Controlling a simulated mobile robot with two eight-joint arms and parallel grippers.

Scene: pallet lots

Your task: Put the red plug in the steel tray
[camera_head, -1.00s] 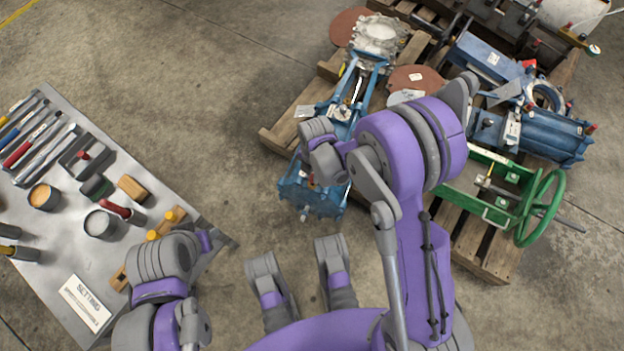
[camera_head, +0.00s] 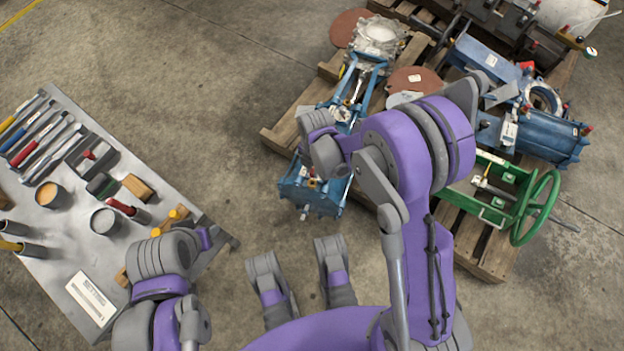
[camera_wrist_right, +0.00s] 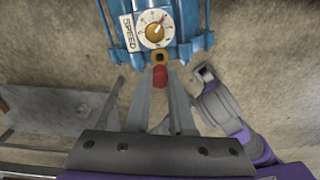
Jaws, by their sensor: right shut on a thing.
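The red plug (camera_wrist_right: 159,77) is between the fingertips of my right gripper (camera_wrist_right: 160,88) in the right wrist view, and the gripper is shut on it. The plug is right by a brass port on a blue unit (camera_wrist_right: 185,14) with a SPEED dial; I cannot tell whether it touches the port. In the head view the right wrist hangs over the blue unit (camera_head: 300,196), and its fingertips are hidden. A small grey steel tray (camera_head: 75,165) with a red piece in it lies on the bench at left. My left arm is folded at lower left; its fingers do not show clearly.
The grey bench (camera_head: 60,255) carries several tools, two round cups, wooden blocks and a white label card. The pallet (camera_head: 280,132) holds blue machines, and a green frame with a handwheel (camera_head: 537,207) stands at its right. Bare floor lies between bench and pallet.

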